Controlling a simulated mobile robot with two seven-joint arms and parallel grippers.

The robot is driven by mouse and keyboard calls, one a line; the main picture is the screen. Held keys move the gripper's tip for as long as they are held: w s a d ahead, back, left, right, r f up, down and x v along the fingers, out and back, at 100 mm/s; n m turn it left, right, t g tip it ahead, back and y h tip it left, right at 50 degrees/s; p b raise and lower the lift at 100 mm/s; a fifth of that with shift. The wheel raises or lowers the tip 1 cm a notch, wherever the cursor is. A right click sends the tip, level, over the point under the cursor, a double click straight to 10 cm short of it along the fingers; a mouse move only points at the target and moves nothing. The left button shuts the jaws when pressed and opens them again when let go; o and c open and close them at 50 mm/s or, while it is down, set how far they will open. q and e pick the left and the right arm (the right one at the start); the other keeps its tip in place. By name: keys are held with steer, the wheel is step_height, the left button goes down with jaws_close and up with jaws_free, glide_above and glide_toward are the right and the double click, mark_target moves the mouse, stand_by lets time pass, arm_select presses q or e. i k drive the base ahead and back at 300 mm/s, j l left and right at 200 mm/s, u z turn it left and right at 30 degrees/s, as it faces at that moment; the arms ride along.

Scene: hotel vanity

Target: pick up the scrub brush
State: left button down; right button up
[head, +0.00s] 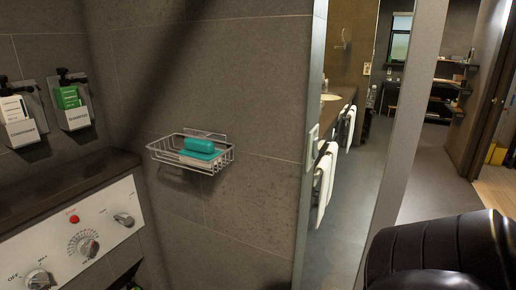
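The scrub brush (202,147) appears to be the teal piece with a rounded handle and a pale lower edge. It lies in a wire basket (163,156) fixed to the grey tiled wall, near the middle of the head view. The basket's front wires partly cover its lower part. Neither gripper's fingers can be made out. A large black rounded link at the lower right looks like part of my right arm, well apart from the basket.
A white control panel (112,218) with knobs and a dark ledge (66,184) stand at the left, below two wall dispensers (17,121). Right of the basket is a wall edge (306,145); beyond it hang white towels (324,182). Open floor (430,190) lies further right.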

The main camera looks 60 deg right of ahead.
mark_target(202, 149)
steer(key=z, duration=1.45)
steer(key=u, duration=1.7)
steer(key=z, duration=1.85)
steer(key=j+z, duration=0.25)
steer(key=i+j+z, duration=0.1)
steer(key=z, duration=0.2)
